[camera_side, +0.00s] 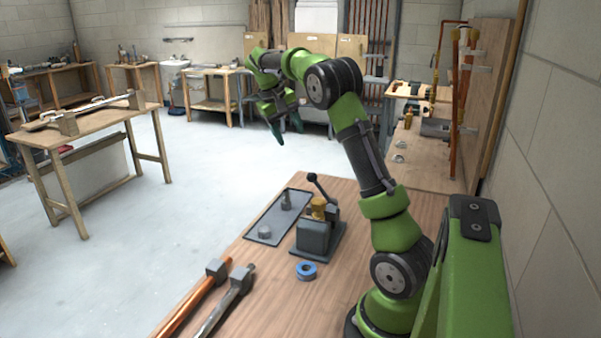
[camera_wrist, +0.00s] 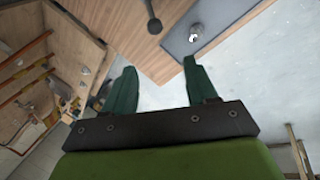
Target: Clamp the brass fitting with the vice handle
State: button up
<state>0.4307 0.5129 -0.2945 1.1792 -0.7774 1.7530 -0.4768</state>
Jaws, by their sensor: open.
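A small grey vice (camera_side: 317,236) stands on the wooden workbench in the side view. The brass fitting (camera_side: 319,207) sits at the top of the vice; I cannot tell how firmly it is held. The vice handle (camera_side: 321,187) is a dark lever with a round knob, tilted up to the left. The knob also shows in the wrist view (camera_wrist: 154,26). My gripper (camera_side: 289,137) is open and empty, high above the bench and beyond the vice. Its two green fingers show spread apart in the wrist view (camera_wrist: 158,80). The fitting is not clear in the wrist view.
A dark tray (camera_side: 262,226) with small metal parts lies left of the vice. A blue tape roll (camera_side: 306,270) lies in front of it. A concrete wall stands right.

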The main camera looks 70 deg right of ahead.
jog(key=r, duration=0.2)
send_near(324, 193)
jog(key=w+d+f, duration=0.2)
jog(key=d+f, duration=0.1)
jog(key=shift+w+d+f, duration=0.1)
jog(key=shift+w+d, duration=0.1)
jog(key=shift+w, duration=0.2)
grip_shut()
